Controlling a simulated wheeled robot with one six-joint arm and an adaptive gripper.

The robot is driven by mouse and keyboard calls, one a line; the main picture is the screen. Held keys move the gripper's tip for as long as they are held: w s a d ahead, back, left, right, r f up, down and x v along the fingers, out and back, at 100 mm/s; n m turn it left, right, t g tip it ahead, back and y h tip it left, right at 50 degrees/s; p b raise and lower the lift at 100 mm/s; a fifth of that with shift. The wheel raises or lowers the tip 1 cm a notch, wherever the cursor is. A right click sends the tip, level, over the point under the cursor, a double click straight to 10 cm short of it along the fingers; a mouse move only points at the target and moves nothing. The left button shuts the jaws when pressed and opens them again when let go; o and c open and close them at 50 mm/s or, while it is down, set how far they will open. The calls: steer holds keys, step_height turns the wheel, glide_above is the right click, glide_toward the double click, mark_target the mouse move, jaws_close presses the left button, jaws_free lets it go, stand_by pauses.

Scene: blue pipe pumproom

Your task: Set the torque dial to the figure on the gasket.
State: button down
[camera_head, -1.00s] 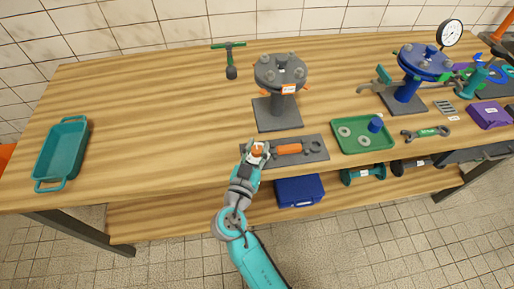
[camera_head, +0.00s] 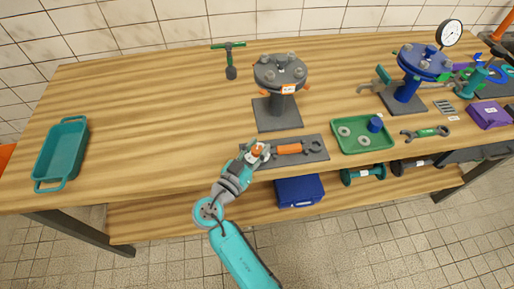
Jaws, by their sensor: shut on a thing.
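A torque wrench with an orange grip (camera_head: 289,149) and grey open jaw lies on a dark grey mat (camera_head: 318,155) at the table's front edge. My gripper (camera_head: 257,151) is at the wrench's left end, shut on an orange part there, which appears to be the dial. The gripper hides much of it, and no dial figure is readable. Behind stands a grey bolted flange (camera_head: 280,71) on a pedestal. Orange tabs (camera_head: 264,92) stick out under its rim, apparently from a gasket, with a small label (camera_head: 288,90) at the front. Its figure is too small to read.
A green tray (camera_head: 363,146) with rings and a blue cup is to the right, beside a green-handled wrench (camera_head: 426,132). A blue flange stand (camera_head: 408,88) is farther back. A teal tray (camera_head: 62,155) is far left. The table's left middle is clear.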

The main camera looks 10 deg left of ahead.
steer(key=c, duration=0.7)
jaws_free()
steer(key=shift+c, duration=0.2)
steer(key=v, duration=1.2)
